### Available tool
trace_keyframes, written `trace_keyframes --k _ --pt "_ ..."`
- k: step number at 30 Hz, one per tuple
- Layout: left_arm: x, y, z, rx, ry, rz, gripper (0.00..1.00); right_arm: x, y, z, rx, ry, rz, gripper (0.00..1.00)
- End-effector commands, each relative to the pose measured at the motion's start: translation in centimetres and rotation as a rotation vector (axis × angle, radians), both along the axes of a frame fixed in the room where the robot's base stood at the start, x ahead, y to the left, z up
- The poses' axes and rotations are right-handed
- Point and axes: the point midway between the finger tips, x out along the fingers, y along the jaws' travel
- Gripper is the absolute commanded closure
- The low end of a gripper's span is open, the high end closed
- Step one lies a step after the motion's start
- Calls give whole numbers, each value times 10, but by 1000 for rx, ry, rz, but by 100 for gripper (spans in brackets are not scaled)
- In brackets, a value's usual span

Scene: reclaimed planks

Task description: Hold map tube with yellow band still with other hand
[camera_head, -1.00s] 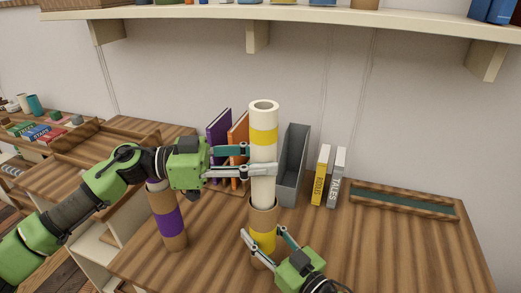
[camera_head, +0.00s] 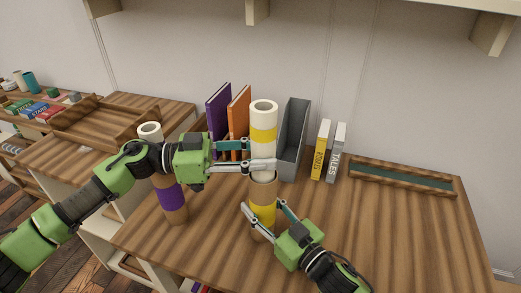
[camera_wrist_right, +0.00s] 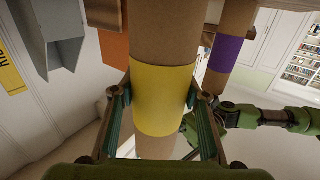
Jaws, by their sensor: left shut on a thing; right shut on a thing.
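The map tube with yellow band (camera_head: 262,188) is a brown cardboard tube standing upright on the plank table. My right gripper (camera_head: 264,206) is shut around it at the yellow band, with a finger on each side. The band (camera_wrist_right: 164,98) fills the middle of the right wrist view between those fingers. A cream rolled map (camera_head: 264,118) with its own yellow band stands upright in the tube's mouth, its lower part hidden inside. My left gripper (camera_head: 262,158) is shut on this roll just above the tube's rim, its fingers partly covering the roll.
A purple-banded tube (camera_head: 172,200) stands left, partly behind my left arm. Behind are purple (camera_head: 218,122) and orange (camera_head: 239,118) books, a grey file holder (camera_head: 293,140), and yellow (camera_head: 321,150) and grey (camera_head: 337,153) books. A shallow tray (camera_head: 400,187) lies back right. The table's right front is clear.

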Motion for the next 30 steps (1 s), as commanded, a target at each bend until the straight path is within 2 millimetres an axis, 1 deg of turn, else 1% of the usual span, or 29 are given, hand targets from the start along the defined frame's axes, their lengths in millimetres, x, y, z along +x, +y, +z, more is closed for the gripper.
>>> trace_keyframes --k 7,8,9,10,19,22,26,30 --pt "0 0 0 -1 0 0 89 0 0 0 1 -1 0 79" --pt "0 0 0 -1 0 0 62 0 0 0 1 -1 0 79" --pt "0 0 0 -1 0 0 51 0 0 0 1 -1 0 79" --pt "0 0 0 -1 0 0 47 0 0 0 1 -1 0 79" --pt "0 0 0 0 0 0 47 0 0 0 1 -1 0 79" --pt "0 0 5 0 -1 0 47 0 0 0 1 -1 0 79" --pt "0 0 24 0 -5 0 47 0 0 0 1 -1 0 79" --pt "0 0 52 0 -6 -1 47 0 0 0 1 -1 0 79"
